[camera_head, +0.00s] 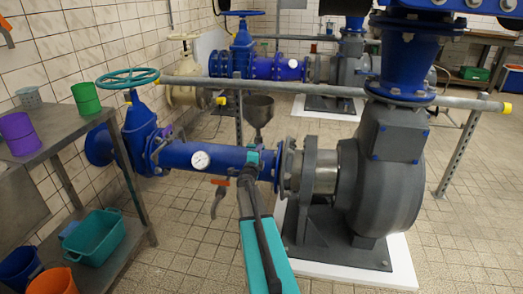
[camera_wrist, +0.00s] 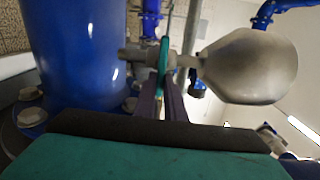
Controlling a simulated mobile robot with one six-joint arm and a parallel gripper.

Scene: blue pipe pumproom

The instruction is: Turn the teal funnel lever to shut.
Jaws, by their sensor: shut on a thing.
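The grey funnel (camera_head: 258,108) stands above the blue horizontal pipe (camera_head: 215,158), near the pump-side flange. In the wrist view the funnel (camera_wrist: 250,68) shows as a pale rounded cup on a stem at the right. The teal funnel lever (camera_wrist: 163,55) is a thin upright strip beside the stem in the wrist view. In the head view only a bit of teal (camera_head: 253,157) shows at my gripper's tip. My gripper (camera_head: 250,165) reaches in from below; its dark fingers (camera_wrist: 160,100) are shut on the lever. The lever's gripped part is hidden between the fingers.
A large grey pump (camera_head: 375,185) stands close on the right. A pressure gauge (camera_head: 200,160) sits on the pipe, and an orange-handled tap (camera_head: 218,182) hangs below it. A teal handwheel (camera_head: 127,78) and metal table (camera_head: 75,128) are at left. The tiled floor (camera_head: 190,262) is clear in front.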

